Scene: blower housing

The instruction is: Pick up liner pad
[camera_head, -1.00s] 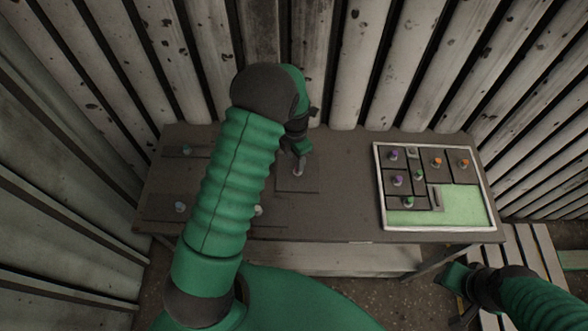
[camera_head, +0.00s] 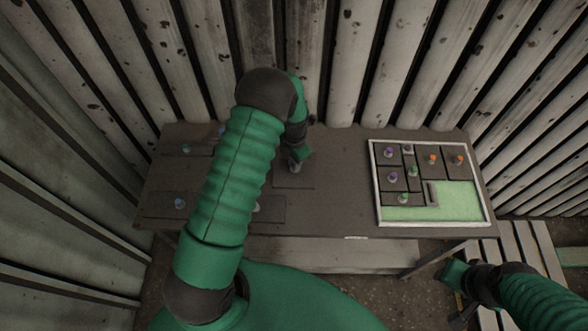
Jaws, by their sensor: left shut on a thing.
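A dark, flat liner pad (camera_head: 294,181) lies on the table near its middle, hard to tell from the dark tabletop. My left gripper (camera_head: 296,162) is over it, pointing down, and is shut on the pad's small knob. The gripper hides most of the knob, and I cannot tell whether the pad is clear of the table. My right gripper (camera_head: 456,287) is low at the right, in front of the table and away from the pad. Its fingers are too dark to tell open from shut.
A white-rimmed tray (camera_head: 377,190) with a green floor stands on the right of the table (camera_head: 345,205). Dark knobbed pieces fill its back and left; its front right is bare. More knobbed pads (camera_head: 165,204) lie on the left, partly behind my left arm. Slatted walls stand close behind.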

